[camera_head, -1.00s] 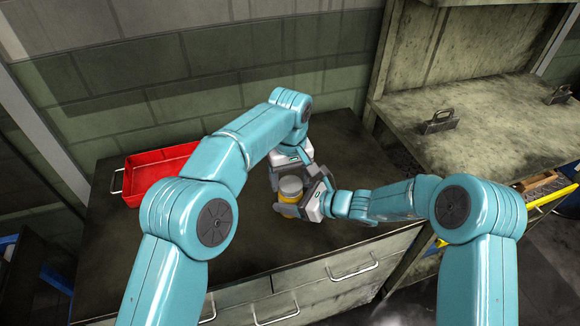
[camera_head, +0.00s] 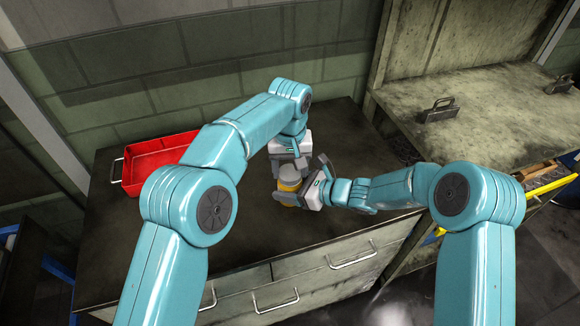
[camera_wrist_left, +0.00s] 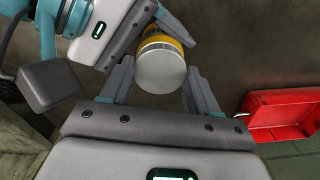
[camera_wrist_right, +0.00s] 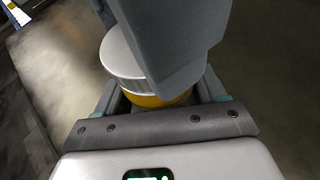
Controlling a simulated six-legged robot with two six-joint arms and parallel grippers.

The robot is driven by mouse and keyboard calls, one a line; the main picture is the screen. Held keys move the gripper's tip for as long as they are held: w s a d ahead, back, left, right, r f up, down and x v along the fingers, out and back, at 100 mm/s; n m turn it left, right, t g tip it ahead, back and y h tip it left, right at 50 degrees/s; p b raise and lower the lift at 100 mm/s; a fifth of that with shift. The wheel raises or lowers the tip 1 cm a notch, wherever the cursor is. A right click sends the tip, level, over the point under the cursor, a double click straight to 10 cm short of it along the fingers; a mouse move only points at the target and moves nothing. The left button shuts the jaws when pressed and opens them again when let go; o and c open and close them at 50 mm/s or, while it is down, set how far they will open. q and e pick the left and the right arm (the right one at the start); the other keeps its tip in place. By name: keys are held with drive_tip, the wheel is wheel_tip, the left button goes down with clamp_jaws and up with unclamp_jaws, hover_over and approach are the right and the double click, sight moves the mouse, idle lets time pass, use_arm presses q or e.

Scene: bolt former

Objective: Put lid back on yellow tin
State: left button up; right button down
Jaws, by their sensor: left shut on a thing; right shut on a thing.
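The yellow tin (camera_head: 288,187) is held above the bench and also shows in the left wrist view (camera_wrist_left: 158,38) and right wrist view (camera_wrist_right: 158,101). Its pale grey lid (camera_wrist_left: 160,70) sits against the tin's mouth, in line with it, with no clear gap. It also shows in the right wrist view (camera_wrist_right: 120,55). My left gripper (camera_head: 288,165) is shut on the lid, its fingers on either side. My right gripper (camera_head: 297,193) is shut on the tin's yellow body, low down. The left gripper's finger hides part of the lid in the right wrist view.
A red tray (camera_head: 150,165) with a handle stands at the bench's left back. The dark bench top (camera_head: 190,235) is clear around the grippers. Drawers with handles (camera_head: 275,303) front the bench. A second worktop (camera_head: 480,125) with metal handles lies at the right.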

use_arm(q)
drive_tip(key=o, duration=1.2)
drive_tip(key=shift+a, duration=0.15)
drive_tip(key=shift+c, duration=0.2)
use_arm(e)
drive_tip(key=shift+d, duration=0.1)
use_arm(q)
drive_tip(key=shift+r, duration=2.25)
drive_tip(key=shift+o, duration=0.3)
